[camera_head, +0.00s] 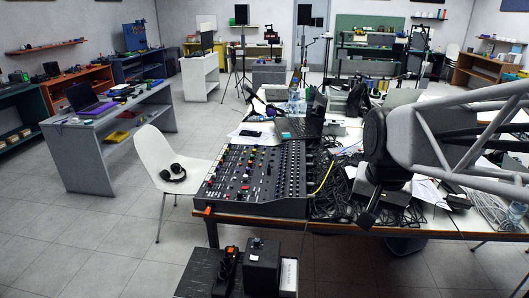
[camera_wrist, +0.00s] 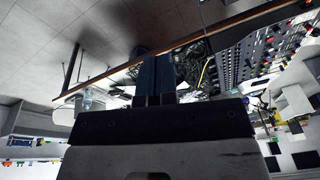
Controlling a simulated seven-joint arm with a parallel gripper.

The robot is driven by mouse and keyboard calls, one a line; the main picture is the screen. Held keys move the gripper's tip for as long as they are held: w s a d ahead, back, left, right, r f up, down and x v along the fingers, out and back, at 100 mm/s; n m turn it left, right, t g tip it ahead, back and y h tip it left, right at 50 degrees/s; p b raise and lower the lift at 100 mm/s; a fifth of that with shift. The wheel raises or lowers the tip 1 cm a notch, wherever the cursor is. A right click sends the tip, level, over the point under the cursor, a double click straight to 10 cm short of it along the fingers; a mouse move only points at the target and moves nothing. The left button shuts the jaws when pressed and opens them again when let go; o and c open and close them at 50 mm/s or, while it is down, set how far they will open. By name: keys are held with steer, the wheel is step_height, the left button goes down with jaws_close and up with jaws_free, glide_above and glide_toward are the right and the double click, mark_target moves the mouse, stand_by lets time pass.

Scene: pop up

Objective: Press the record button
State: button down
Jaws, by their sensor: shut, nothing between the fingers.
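The mixing console (camera_head: 258,180), dark with many coloured knobs and sliders, lies on the front left of the table. It also shows in the wrist view (camera_wrist: 262,52), at the upper right. I cannot tell which of its small controls is the record button. My gripper (camera_head: 366,218) is to the right of the console, above the cables near the table's front edge, and points down. In the wrist view my gripper (camera_wrist: 154,62) has its two dark fingers together, with nothing between them. The fingers are apart from the console.
A tangle of black cables (camera_head: 332,190) lies right of the console. A laptop (camera_head: 297,128) and a phone (camera_head: 250,133) are behind it. A white chair (camera_head: 160,150) with headphones (camera_head: 173,173) stands to the left. Dark boxes (camera_head: 262,268) stand in front, below the table edge.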

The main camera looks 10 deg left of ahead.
steer(key=w+a+m, duration=0.2)
steer(key=w+a, duration=0.2)
steer(key=w, duration=0.4)
steer(key=w+a+m, duration=0.2)
steer(key=w+a, duration=0.2)
steer(key=w, duration=0.4)
steer(key=m+g, duration=0.2)
steer(key=m, duration=0.9)
glide_above(228, 195)
step_height(228, 195, down, 25)
steer(key=shift+f, duration=0.15)
steer(key=shift+f, duration=0.15)
steer(key=shift+f, duration=3.95)
steer(key=shift+f, duration=0.2)
